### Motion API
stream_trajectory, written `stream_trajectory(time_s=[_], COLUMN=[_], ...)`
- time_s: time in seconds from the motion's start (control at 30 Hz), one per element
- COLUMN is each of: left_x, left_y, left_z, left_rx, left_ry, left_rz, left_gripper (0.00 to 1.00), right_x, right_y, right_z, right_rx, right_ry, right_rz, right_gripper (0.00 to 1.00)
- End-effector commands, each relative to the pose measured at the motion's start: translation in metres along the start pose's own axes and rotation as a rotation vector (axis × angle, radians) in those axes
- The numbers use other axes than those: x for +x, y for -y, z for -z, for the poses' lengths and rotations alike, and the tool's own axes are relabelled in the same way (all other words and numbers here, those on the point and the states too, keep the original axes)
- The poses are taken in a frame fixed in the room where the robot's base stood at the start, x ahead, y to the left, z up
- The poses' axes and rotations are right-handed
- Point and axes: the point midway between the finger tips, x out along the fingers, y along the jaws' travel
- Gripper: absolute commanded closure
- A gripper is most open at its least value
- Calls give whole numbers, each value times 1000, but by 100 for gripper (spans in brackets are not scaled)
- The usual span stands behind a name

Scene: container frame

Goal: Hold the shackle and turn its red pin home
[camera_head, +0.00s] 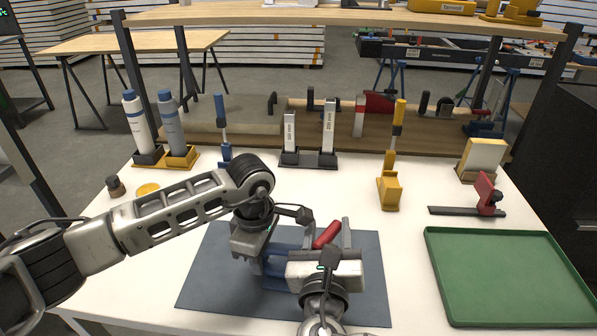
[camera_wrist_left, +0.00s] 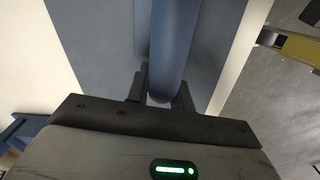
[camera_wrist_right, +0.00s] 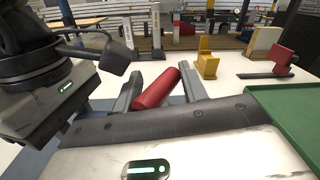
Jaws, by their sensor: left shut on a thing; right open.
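The blue shackle (camera_head: 285,262) is over the dark mat in the middle of the table, partly hidden behind my grippers. My left gripper (camera_head: 262,258) is shut on it; in the left wrist view the rounded blue bar (camera_wrist_left: 174,45) sits between the fingers (camera_wrist_left: 160,88). The red pin (camera_head: 327,234) shows as a red cylinder, tilted, at the shackle's right. My right gripper (camera_head: 330,242) is open with its fingers around the pin; in the right wrist view the red pin (camera_wrist_right: 158,88) lies between the two fingers (camera_wrist_right: 160,86). Where pin and shackle meet is hidden.
The dark mat (camera_head: 205,285) lies under both grippers. A green tray (camera_head: 437,270) is at the right. A red clamp-like tool (camera_head: 485,190), a yellow holder (camera_head: 389,192), a grey holder (camera_head: 309,159) and two bottles (camera_head: 137,125) stand behind. White table between them is clear.

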Motion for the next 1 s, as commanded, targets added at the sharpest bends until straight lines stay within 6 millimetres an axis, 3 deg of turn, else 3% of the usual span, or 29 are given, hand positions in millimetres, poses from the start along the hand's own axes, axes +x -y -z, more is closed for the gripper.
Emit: stream_trajectory(time_s=[0.37, 0.67, 1.0], left_x=[0, 0, 0], left_y=[0, 0, 0], left_z=[0, 0, 0], left_rx=[1, 0, 0], left_ry=[-1, 0, 0], left_rz=[0, 0, -1], left_gripper=[100, 100, 100], right_x=[1, -38, -98], right_y=[1, 14, 39], right_z=[0, 5, 10], right_rx=[-9, 0, 0], right_ry=[79, 74, 71], right_rz=[-389, -406, -405], right_gripper=[59, 59, 59])
